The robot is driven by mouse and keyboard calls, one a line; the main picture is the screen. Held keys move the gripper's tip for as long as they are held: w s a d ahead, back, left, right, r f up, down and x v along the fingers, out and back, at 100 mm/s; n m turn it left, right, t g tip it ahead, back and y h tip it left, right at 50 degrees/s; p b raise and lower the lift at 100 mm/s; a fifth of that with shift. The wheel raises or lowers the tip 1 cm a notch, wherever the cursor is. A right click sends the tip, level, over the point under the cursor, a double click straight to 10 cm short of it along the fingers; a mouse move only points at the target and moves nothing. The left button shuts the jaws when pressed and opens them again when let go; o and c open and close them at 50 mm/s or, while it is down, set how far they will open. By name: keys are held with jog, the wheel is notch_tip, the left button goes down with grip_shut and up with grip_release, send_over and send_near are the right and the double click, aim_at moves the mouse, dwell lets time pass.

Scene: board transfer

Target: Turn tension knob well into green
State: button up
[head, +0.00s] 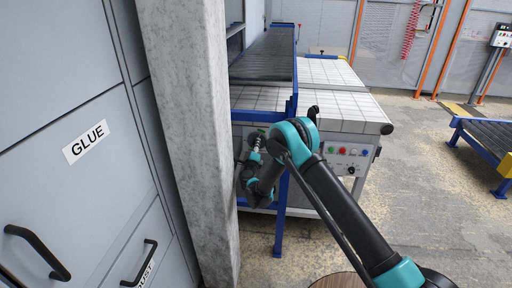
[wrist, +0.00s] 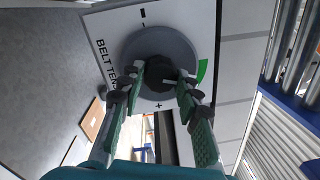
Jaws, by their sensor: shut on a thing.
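The tension knob (wrist: 160,72) is a black hub on a round grey dial (wrist: 170,45), set in a white panel (wrist: 110,22) with the partly covered label "BELT TEN". A minus mark is above the dial and a plus mark below it. A green arc (wrist: 202,70) shows at the dial's right edge. A thin pale mark by the hub points right, towards the green; its exact end is hard to tell beside the finger. My gripper (wrist: 161,80) is shut on the knob, one finger each side. In the head view my gripper (head: 256,143) is at the machine's front, its knob hidden.
A concrete pillar (head: 190,120) stands close left of my arm, beside grey cabinets (head: 70,110) marked "GLUE". A blue conveyor frame (head: 283,190) stands by my gripper. A button panel (head: 345,152) is to its right. Open floor (head: 430,180) lies at right.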

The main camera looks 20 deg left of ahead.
jog(key=o, duration=1.2)
jog(key=shift+c, duration=0.2)
jog(key=v, duration=0.7)
jog(key=shift+s, duration=0.25)
